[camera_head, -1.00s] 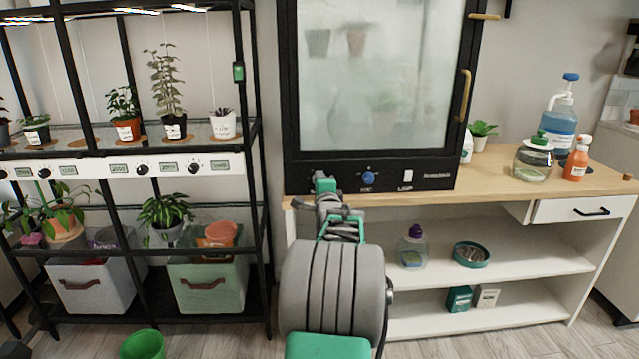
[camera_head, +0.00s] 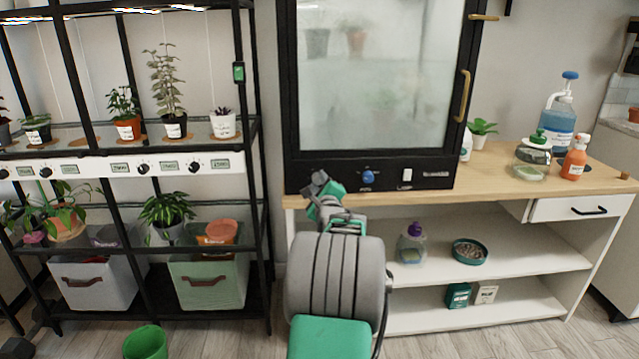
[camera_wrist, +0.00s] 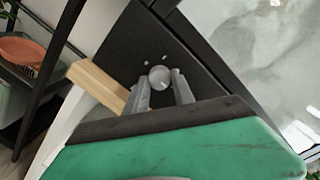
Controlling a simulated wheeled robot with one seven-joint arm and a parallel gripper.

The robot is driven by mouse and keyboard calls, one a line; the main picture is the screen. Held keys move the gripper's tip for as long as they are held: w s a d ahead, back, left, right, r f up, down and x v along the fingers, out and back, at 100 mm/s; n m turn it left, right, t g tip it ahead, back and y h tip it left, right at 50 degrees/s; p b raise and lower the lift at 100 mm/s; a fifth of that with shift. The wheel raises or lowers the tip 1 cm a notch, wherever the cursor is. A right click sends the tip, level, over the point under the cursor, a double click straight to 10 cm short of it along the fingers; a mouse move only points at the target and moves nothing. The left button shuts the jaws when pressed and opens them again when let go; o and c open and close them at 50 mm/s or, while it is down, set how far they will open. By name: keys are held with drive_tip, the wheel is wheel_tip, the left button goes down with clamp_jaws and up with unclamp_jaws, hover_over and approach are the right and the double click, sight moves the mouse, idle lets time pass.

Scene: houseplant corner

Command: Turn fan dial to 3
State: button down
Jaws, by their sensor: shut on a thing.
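A round pale grey knob, the fan dial (camera_wrist: 159,76), sits on the black control panel in the wrist view. My gripper (camera_wrist: 162,86) is shut on it, one finger on each side. Small white marks lie beside the knob, but I cannot read its setting. In the head view my gripper (camera_head: 321,184) is at the left part of the panel (camera_head: 425,185) below the glass door and hides this dial.
A blue knob (camera_head: 368,176) and a white switch (camera_head: 407,175) are on the panel right of my gripper. The wooden worktop (camera_head: 490,180) runs below. A plant shelf (camera_head: 262,200) stands to the left.

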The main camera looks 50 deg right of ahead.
idle(0.3)
drive_tip(key=c, duration=1.1)
unclamp_jaws()
drive_tip(key=shift+o, duration=0.2)
drive_tip(key=p+v, duration=0.1)
drive_tip(key=v, duration=0.6)
drive_tip(key=shift+s+a, duration=0.3)
drive_tip(key=shift+r, duration=0.1)
